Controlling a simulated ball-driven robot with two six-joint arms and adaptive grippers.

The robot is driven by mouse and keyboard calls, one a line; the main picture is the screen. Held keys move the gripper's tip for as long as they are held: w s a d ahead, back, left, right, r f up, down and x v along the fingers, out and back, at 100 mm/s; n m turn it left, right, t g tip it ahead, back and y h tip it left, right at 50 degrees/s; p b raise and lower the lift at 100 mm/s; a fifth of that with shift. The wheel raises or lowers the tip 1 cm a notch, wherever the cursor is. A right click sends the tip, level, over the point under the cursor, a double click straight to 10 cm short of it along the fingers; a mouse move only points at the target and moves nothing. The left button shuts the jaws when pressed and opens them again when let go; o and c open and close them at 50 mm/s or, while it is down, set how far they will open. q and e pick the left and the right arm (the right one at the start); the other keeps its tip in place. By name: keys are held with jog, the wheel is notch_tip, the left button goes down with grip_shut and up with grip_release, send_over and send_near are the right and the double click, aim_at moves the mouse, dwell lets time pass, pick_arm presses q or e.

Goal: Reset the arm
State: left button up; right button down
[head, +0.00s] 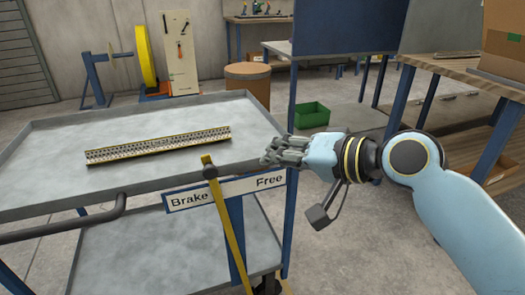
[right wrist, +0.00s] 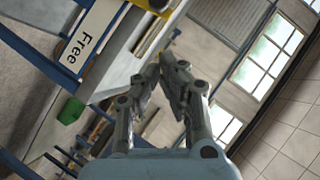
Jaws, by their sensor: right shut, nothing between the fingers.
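My right arm, light blue with black and yellow bands, comes in from the right in the head view. My right gripper (head: 270,158) is shut and empty at the right edge of the grey metal cart (head: 60,150). In the right wrist view the fingertips of my right gripper (right wrist: 167,62) meet with nothing between them. Whether the gripper touches the cart cannot be told. My left gripper is not in view.
A perforated strip with yellow edges (head: 158,145) lies on the cart's top. A yellow brake lever (head: 228,222) stands at the cart's front by a "Brake Free" sign (head: 225,191). A green bin (head: 312,115) is behind. A wooden workbench (head: 460,70) stands at right.

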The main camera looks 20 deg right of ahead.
jog(key=s+d+f+g+h, duration=0.25)
jog(key=s+f, duration=0.35)
jog(key=f, duration=0.6)
jog(key=s+d+f+g+h, duration=0.1)
jog(key=s+d+f+g, duration=0.15)
jog(key=s+f, duration=0.65)
jog(key=s+d+f+g+h, duration=0.2)
jog(key=d+f, duration=0.1)
jog(key=f, duration=1.2)
jog(key=s+d+f+n+g+h, duration=0.1)
jog(key=s+f, duration=0.4)
jog(key=s, duration=0.5)
jog(key=s+d+f+n+g, duration=0.1)
jog(key=s+f, duration=0.4)
jog(key=s, duration=0.5)
jog(key=s+d+f+n+g+h, duration=0.1)
jog(key=s+d+f+n+g, duration=0.1)
jog(key=s, duration=0.8)
notch_tip(320, 180, down, 3)
jog(key=shift+s+d+r+n+h, duration=0.1)
jog(key=shift+s+d+n+h, duration=0.25)
jog(key=shift+d+n, duration=0.55)
